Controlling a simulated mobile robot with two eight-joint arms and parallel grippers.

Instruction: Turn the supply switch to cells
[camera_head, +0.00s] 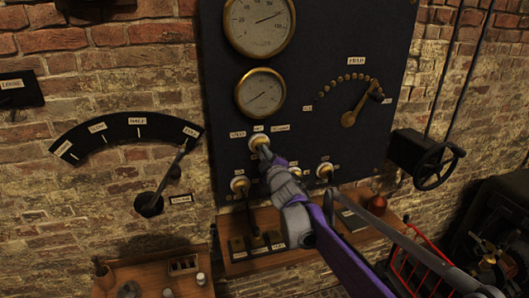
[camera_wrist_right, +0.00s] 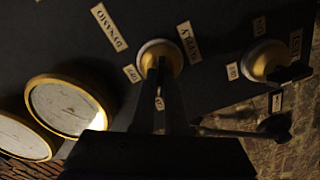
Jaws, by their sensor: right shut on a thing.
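The supply switch (camera_head: 258,142) is a round brass-rimmed knob with a pale face on the dark panel (camera_head: 300,110), below the two gauges. Small labels sit above it, too small to read surely in the head view. My right gripper (camera_head: 264,154) reaches up from the lower right and is shut on the switch's handle. In the right wrist view the switch (camera_wrist_right: 150,54) shows between plates reading DYNAMO (camera_wrist_right: 109,27) and SUPPLY (camera_wrist_right: 189,42), with a small plate (camera_wrist_right: 131,74) beside it. Its handle is mostly hidden between my fingers (camera_wrist_right: 160,100). My left gripper is not in view.
Other knobs sit lower on the panel, at left (camera_head: 240,184) and right (camera_head: 325,171). A dial lever (camera_head: 360,103) is on the panel's right. A handwheel (camera_head: 438,166) stands out at the far right. A wooden shelf (camera_head: 285,262) runs below the panel.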

